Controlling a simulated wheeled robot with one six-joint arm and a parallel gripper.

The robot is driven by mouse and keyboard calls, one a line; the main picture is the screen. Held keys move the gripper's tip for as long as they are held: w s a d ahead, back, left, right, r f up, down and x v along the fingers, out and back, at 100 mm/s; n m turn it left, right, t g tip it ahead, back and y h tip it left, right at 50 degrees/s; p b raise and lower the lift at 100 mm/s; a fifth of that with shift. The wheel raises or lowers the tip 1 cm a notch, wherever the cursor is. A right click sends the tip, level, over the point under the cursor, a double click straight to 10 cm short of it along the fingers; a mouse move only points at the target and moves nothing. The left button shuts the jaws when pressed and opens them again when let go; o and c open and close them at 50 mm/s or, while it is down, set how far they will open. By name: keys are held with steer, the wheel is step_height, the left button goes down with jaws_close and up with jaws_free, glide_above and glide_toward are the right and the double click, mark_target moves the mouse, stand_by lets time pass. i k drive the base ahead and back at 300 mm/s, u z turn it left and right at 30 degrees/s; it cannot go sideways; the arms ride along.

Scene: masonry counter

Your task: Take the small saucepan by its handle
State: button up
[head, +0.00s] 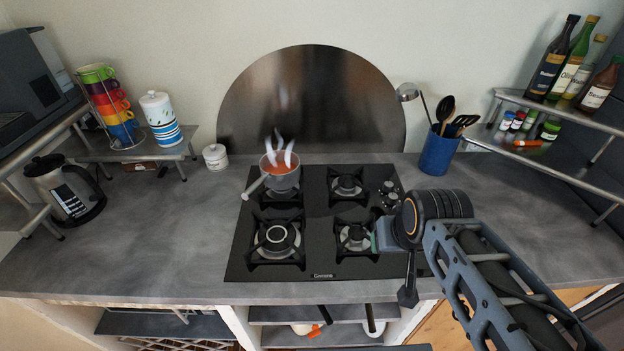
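The small saucepan (284,182) stands upright on the back left burner of the black hob (318,262). It is grey, with orange-red contents and white steam rising from it. Its handle (254,188) points to the front left and sticks out near the hob's left edge. My gripper (382,236) is over the front right part of the hob, to the right of the saucepan and nearer the front, well apart from it. My wrist partly hides the gripper, and its fingers are too unclear to tell their opening.
The other burners are bare. A small white jar (215,157) stands behind left. A kettle (66,188) is at far left. The counter left of the hob is clear.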

mark_target(282, 178)
steer(key=u, duration=0.05)
steer(key=k, duration=0.5)
steer(key=u, duration=2.6)
steer(key=i, duration=1.75)
steer(key=z, duration=2.4)
